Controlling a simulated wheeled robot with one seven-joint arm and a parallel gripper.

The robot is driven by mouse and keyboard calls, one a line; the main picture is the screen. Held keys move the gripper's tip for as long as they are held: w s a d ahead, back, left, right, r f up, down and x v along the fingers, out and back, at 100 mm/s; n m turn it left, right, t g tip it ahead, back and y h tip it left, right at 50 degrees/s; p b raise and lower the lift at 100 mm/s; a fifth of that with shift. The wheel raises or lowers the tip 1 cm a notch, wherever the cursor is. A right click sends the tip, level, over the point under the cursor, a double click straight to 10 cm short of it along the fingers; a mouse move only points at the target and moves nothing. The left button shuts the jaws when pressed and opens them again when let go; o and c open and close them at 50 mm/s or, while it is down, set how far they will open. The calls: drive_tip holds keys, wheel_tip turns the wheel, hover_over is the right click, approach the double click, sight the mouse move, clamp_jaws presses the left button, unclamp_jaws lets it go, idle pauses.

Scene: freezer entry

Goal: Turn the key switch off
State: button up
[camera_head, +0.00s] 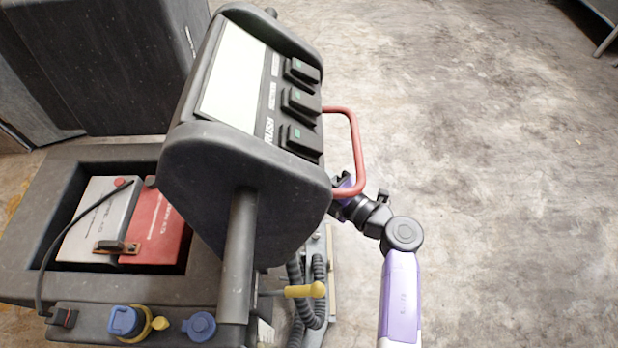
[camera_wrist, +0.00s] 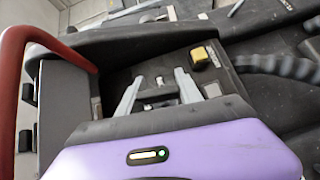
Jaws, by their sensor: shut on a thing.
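My gripper (camera_wrist: 160,78) shows in the wrist view as two grey fingers leaning toward each other over the dark side of the console. A small dark and grey piece, which looks like the key switch (camera_wrist: 159,94), sits between them, and the jaws are shut on it. Its turned position is too small to read. In the head view my gripper is mostly hidden behind the right edge of the console (camera_head: 240,170) and the red handle (camera_head: 352,150). The key switch is hidden in that view.
The red handle loops close beside my wrist; it also shows at the left of the wrist view (camera_wrist: 14,80). A yellow button (camera_wrist: 200,57) is right of the fingers. Black coiled hose (camera_head: 308,290) and a yellow lever (camera_head: 304,290) hang below the console. Floor at right is clear.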

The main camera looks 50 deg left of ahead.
drive_tip(key=shift+n+y+b, duration=0.5)
drive_tip(key=shift+y+b, duration=0.1)
drive_tip(key=shift+b, duration=0.45)
drive_tip(key=o, duration=1.4)
drive_tip(key=shift+r, duration=0.1)
drive_tip(key=shift+d, duration=0.1)
drive_tip(key=shift+w+d+p, duration=0.15)
drive_tip(key=shift+d+p, duration=0.1)
drive_tip(key=shift+d, duration=1.7)
drive_tip(key=shift+w+d+p, duration=0.15)
drive_tip(key=shift+d+p, duration=0.05)
drive_tip(key=shift+d, duration=1.7)
